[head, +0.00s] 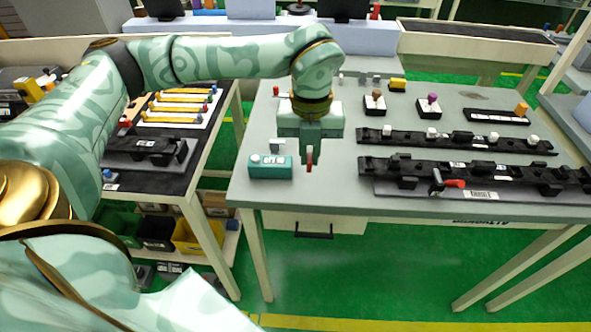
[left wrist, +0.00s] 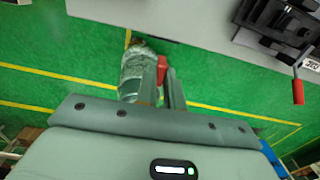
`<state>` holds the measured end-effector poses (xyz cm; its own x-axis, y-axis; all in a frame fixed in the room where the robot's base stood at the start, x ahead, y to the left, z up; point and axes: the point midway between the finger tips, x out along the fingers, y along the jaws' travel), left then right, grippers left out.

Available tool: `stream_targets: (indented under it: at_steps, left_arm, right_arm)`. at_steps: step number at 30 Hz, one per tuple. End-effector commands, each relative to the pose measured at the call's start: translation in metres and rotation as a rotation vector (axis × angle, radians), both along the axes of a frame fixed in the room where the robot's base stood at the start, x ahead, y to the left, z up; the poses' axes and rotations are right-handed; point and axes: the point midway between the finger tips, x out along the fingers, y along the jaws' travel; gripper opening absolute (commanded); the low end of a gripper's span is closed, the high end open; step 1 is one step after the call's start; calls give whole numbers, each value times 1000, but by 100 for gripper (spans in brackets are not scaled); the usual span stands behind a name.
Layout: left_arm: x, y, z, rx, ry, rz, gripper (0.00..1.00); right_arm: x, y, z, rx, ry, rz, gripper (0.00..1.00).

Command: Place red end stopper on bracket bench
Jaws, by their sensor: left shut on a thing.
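The red end stopper (head: 309,166) is between the fingertips of my left gripper (head: 309,152). The gripper points down over the front left part of the grey bracket bench (head: 335,192), near its front edge. I cannot tell whether the stopper touches the bench top. In the left wrist view the fingers of my left gripper (left wrist: 162,88) are shut on the red stopper (left wrist: 162,68), with green floor behind it. My right gripper is in neither view.
A teal box (head: 270,167) sits left of the gripper. Black bracket rails (head: 470,172) lie to the right, with a red-handled clamp (head: 452,184), also in the left wrist view (left wrist: 298,91). Small blocks (head: 375,102) stand further back.

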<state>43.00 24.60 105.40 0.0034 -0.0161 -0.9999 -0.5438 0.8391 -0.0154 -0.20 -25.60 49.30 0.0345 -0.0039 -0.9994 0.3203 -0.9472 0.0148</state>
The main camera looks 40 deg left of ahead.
Motion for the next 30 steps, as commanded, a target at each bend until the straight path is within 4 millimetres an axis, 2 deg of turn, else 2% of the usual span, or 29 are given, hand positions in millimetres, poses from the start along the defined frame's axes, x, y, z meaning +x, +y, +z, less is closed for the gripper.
stream_targets:
  at_steps: [3,5,8,14,18,23,28,30]
  left_arm:
    - [-14,-6,3,-1,13,-28,0]
    - [-13,-5,1,-2,19,-32,0]
    - [2,4,-9,1,29,-20,0]
    - [54,32,-38,1,30,-20,0]
    - [79,46,-68,0,32,-23,0]
    - [95,54,-88,0,31,-23,0]
    - [102,58,-96,0,28,-25,0]
    - [103,60,-107,0,31,-25,0]
  right_arm:
    - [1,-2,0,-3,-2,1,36]
    - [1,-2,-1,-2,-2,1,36]
    - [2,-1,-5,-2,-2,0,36]
    - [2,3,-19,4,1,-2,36]
    - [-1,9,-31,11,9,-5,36]
    - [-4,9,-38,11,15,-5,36]
    - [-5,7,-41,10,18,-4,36]
    - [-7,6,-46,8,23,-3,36]
